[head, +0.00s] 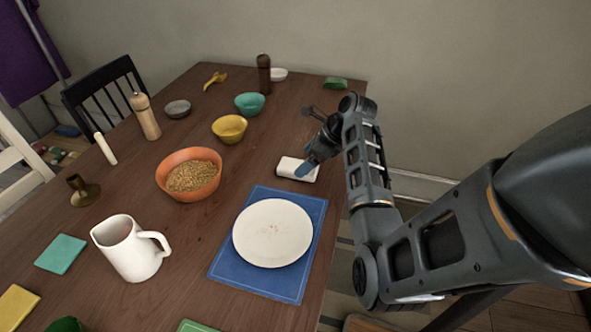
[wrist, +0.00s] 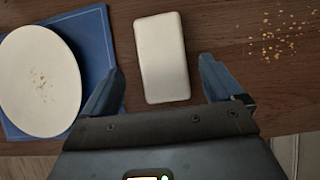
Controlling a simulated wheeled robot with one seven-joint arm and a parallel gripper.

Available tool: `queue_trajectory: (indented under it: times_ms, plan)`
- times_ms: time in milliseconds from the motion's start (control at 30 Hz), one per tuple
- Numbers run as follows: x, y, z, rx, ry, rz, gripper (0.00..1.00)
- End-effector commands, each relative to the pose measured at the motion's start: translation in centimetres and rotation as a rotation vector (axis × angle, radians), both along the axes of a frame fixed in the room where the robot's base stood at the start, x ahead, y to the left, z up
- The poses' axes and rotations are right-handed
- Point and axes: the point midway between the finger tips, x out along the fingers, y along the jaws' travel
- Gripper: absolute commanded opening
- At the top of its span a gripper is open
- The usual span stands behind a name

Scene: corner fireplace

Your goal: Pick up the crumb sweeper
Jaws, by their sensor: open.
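The crumb sweeper looks to be the white rounded block (head: 297,169) lying on the table beyond the blue placemat. In the wrist view the white block (wrist: 162,58) lies ahead of and between my gripper's fingers. My gripper (head: 309,158) is over the right side of the table at the block. In the wrist view my gripper (wrist: 160,88) is open, with a blue finger on each side of the block and a gap to each. The left finger is close to the placemat's edge. No grip on the block shows.
A white plate (head: 272,233) with crumbs sits on the blue placemat (head: 228,262). Loose crumbs (wrist: 284,30) lie right of the block in the wrist view. An orange bowl (head: 172,185) of grain, a yellow bowl (head: 229,128) and a white pitcher (head: 130,250) stand to the left.

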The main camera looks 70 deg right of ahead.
Motion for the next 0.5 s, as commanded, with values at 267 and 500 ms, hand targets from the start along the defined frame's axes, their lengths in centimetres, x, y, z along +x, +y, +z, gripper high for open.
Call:
queue_trajectory:
  times_ms: [267,500]
  plan:
    - [2.2,-0.1,-3.0,0.001,0.000,0.002,0.94]
    - [2.9,0.0,-4.2,-0.001,0.000,0.000,0.94]
